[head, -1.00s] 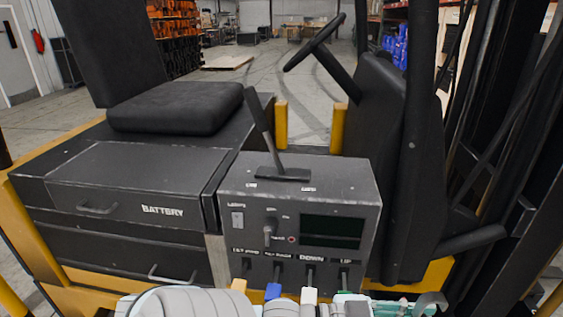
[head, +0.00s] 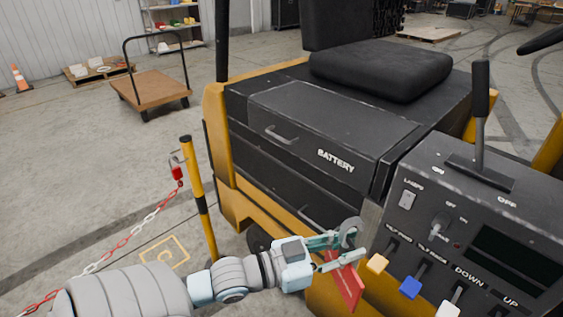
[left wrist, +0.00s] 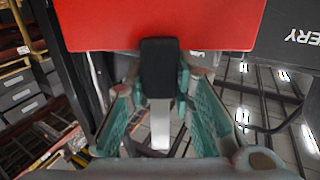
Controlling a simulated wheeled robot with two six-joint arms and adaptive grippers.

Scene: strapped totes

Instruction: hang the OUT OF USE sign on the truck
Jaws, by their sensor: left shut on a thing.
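My left gripper (head: 342,250) is shut on the red sign (head: 347,287), which hangs below its fingers beside the truck's (head: 300,128) front corner, left of the control panel. In the left wrist view the red sign (left wrist: 160,22) fills the top, with a dark piece and a white strip between the teal fingers (left wrist: 160,95). No lettering can be read on the sign. A grey curved piece shows at the fingertips; I cannot tell what it belongs to. My right gripper is not in view.
The control panel (head: 470,215) has a tall lever (head: 481,100) and coloured switches (head: 410,287) close to the gripper. A yellow-black post (head: 199,195) with a red-white chain (head: 128,235) stands left. A cart (head: 150,88) is on the open floor behind.

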